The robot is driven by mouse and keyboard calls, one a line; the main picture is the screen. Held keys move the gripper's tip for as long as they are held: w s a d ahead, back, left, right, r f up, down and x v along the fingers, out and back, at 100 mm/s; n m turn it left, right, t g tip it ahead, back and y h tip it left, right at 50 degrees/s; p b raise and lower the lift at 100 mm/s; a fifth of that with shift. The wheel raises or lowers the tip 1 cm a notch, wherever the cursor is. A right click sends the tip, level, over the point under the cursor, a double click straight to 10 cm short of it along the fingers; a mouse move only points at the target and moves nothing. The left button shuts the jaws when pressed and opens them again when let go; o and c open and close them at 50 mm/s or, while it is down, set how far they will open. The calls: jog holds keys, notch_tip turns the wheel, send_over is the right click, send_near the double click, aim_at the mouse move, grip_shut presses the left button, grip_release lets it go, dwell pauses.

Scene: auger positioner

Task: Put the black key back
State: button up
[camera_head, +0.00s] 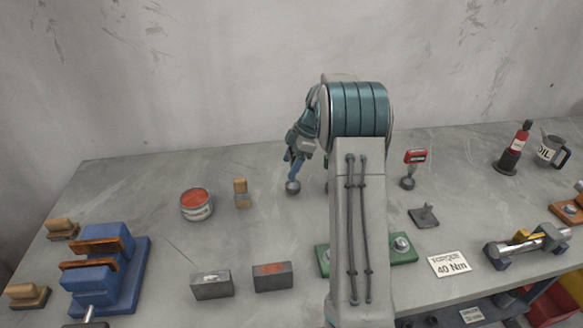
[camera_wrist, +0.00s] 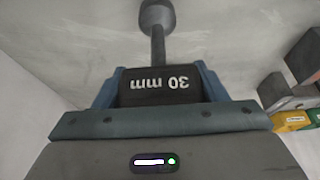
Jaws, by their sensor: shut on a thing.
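The black key (camera_wrist: 158,84) is clamped between the two blue fingers of my gripper (camera_wrist: 160,88) in the wrist view. Its black head reads "30 mm" upside down, and a grey shaft runs from it to a round grey end (camera_wrist: 157,15). In the head view my gripper (camera_head: 293,163) points down at the back middle of the bench, left of my arm. The key's round grey end (camera_head: 293,187) shows below the fingers; its head is hard to make out. Whether that end touches the bench is unclear. A red key (camera_head: 415,157) stands upright to the right of my arm.
A dark flat base with a short post (camera_head: 425,215) lies right of my arm. My arm partly hides a green fixture (camera_head: 403,249). A red-topped tin (camera_head: 196,204), a brush (camera_head: 241,193), two grey blocks (camera_head: 212,285) and a blue vise (camera_head: 100,275) stand left. A "40 Nm" card (camera_head: 449,264) lies right.

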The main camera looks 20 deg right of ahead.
jog(key=shift+f, duration=1.1)
jog(key=shift+f, duration=0.2)
jog(key=o, duration=1.4)
jog(key=shift+r, duration=0.1)
